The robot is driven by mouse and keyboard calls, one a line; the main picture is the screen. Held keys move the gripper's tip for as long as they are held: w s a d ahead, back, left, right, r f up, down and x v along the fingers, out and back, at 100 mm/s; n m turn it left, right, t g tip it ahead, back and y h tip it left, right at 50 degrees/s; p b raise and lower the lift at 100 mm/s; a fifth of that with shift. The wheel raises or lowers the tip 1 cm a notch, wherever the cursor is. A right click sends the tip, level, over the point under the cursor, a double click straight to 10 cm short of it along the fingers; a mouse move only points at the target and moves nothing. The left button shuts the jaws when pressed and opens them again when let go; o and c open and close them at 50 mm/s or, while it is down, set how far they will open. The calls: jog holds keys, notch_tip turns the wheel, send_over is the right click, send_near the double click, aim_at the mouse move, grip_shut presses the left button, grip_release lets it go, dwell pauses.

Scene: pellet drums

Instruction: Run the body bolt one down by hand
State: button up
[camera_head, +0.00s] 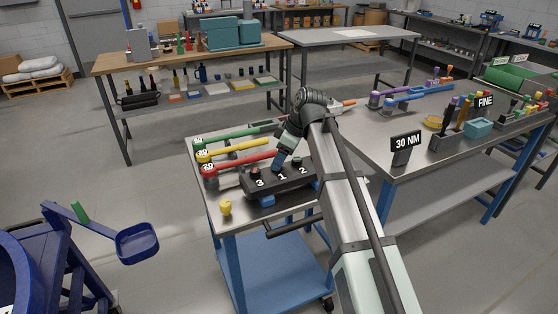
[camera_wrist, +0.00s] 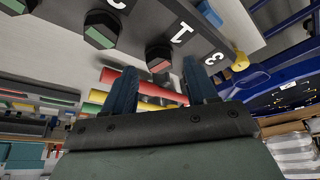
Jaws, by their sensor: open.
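The dark bolt block (camera_head: 284,184), numbered 3, 1, 2, sits on the front of the steel cart. My gripper (camera_head: 283,163) is over its middle and hides bolt one in the head view. The wrist view shows bolt one (camera_wrist: 158,57), a hex head with a reddish facet, beside the number 1. It appears between the two blue fingertips (camera_wrist: 160,68), which are open; I cannot tell whether they reach around it. Bolt two (camera_wrist: 101,30), with a green facet, stands to its left. Bolt three (camera_head: 255,171) has a reddish top.
Green (camera_head: 225,138), yellow (camera_head: 232,151) and red (camera_head: 240,164) long-handled tools lie behind the block. A small yellow piece (camera_head: 226,207) sits at the cart's front left. A bench at right holds a "30 NM" sign (camera_head: 405,143) and a teal box (camera_head: 477,130).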

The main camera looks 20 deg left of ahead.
jog(key=shift+x, duration=0.8)
jog(key=shift+c, duration=0.3)
jog(key=c, duration=1)
